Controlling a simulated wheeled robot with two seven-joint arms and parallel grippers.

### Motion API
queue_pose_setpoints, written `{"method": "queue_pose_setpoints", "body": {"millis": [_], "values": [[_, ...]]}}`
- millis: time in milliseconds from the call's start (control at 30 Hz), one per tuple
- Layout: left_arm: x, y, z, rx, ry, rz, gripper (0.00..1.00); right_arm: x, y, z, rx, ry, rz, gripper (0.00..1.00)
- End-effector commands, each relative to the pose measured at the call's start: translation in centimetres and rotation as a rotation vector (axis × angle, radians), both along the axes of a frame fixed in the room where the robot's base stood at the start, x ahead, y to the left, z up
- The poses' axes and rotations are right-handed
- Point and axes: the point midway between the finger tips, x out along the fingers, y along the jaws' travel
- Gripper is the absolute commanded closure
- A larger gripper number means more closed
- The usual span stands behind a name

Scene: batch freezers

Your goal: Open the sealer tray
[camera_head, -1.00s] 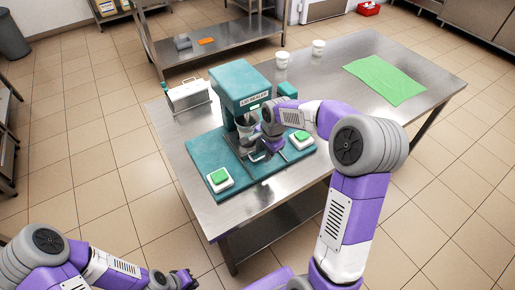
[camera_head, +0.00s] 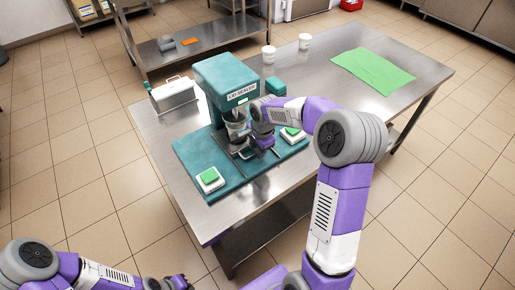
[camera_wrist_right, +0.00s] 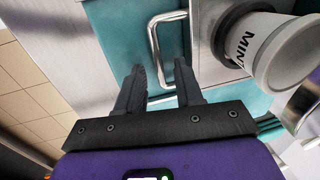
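The teal lid sealer (camera_head: 222,75) stands on a teal base plate (camera_head: 215,160) on the steel table. A cup sits in it at the sealer tray, and the cup (camera_wrist_right: 285,45) shows large at the right of the right wrist view. A U-shaped metal handle (camera_wrist_right: 154,45) shows in front of my right gripper (camera_wrist_right: 160,80). The fingers are apart, with the near end of the handle between or just beyond them; contact cannot be told. My right gripper (camera_head: 255,150) hides part of the tray in the head view. My left gripper (camera_head: 176,283) is low at the bottom edge, away from the table.
Two white buttons with green tops, left (camera_head: 209,178) and right (camera_head: 292,134), flank the sealer. A metal box (camera_head: 173,97) stands behind left.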

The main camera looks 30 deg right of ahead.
Motion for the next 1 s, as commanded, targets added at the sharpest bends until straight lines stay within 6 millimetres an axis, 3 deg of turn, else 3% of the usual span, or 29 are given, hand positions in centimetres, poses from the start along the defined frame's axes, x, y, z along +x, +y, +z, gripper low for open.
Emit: {"method": "queue_pose_setpoints", "body": {"millis": [67,300,1000], "values": [[0.00,-0.01,0.01,0.000,0.000,0.000,1.00,0.00,0.00,0.02,0.000,0.000,0.000,0.64],[0.00,-0.01,0.01,0.000,0.000,0.000,1.00,-0.01,0.00,0.04,0.000,0.000,0.000,1.00],[0.00,0.00,0.01,0.000,0.000,0.000,1.00,0.00,-0.01,0.05,0.000,0.000,0.000,1.00]]}}
